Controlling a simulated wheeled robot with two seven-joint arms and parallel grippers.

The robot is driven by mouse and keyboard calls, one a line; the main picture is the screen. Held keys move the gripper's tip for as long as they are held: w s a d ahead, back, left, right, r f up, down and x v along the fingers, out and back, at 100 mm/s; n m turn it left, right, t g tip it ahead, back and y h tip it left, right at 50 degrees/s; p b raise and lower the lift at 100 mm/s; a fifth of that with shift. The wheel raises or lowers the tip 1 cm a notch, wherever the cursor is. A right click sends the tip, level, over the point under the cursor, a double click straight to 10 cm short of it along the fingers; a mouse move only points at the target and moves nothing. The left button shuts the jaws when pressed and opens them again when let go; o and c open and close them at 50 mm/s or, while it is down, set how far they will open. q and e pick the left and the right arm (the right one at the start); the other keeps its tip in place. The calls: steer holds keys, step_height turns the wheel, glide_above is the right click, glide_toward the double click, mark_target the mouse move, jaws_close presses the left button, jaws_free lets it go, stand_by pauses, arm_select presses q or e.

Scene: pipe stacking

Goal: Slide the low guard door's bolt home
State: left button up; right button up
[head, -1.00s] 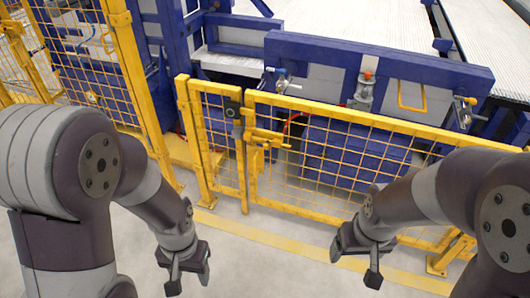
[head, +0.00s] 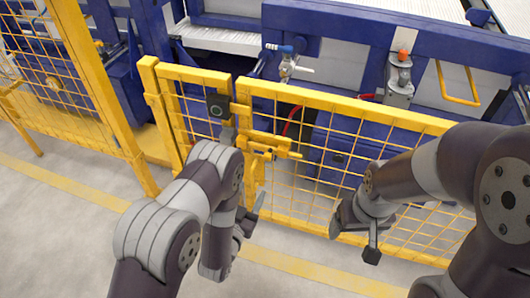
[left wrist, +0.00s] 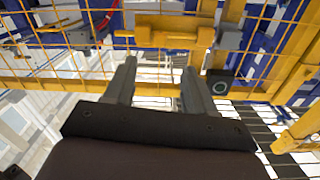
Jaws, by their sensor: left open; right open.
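The low guard door (head: 330,180) is a yellow-framed mesh panel, standing in line with a narrower fixed mesh panel (head: 190,105). Its yellow bolt (head: 268,143) sits near the door's upper left, beside the post. My left gripper (head: 250,212) is open and empty, low in front of the bolt and apart from it; my own arm partly hides it. In the left wrist view, its two fingers (left wrist: 157,85) point toward the yellow bolt assembly (left wrist: 172,32). My right gripper (head: 355,235) is open and empty in front of the door's mesh, right of the bolt.
A dark box with a round face (head: 218,108) is on the post left of the bolt. Blue machinery (head: 340,30) with a red-topped fitting (head: 402,60) stands behind the fence. A taller yellow fence (head: 95,80) rises at left. The floor in front is clear.

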mark_target(266, 159)
arm_select(q)
steer(key=x, duration=0.4)
steer(key=b+x, duration=0.1)
steer(key=x, duration=0.7)
steer(key=shift+w+d+r+b, duration=0.1)
steer(key=shift+w+r+b, duration=0.15)
steer(key=shift+r+b, duration=0.1)
jaws_close()
steer(key=a, duration=0.2)
steer(key=w+a, duration=0.2)
steer(key=a, duration=0.1)
steer(key=shift+a, duration=0.3)
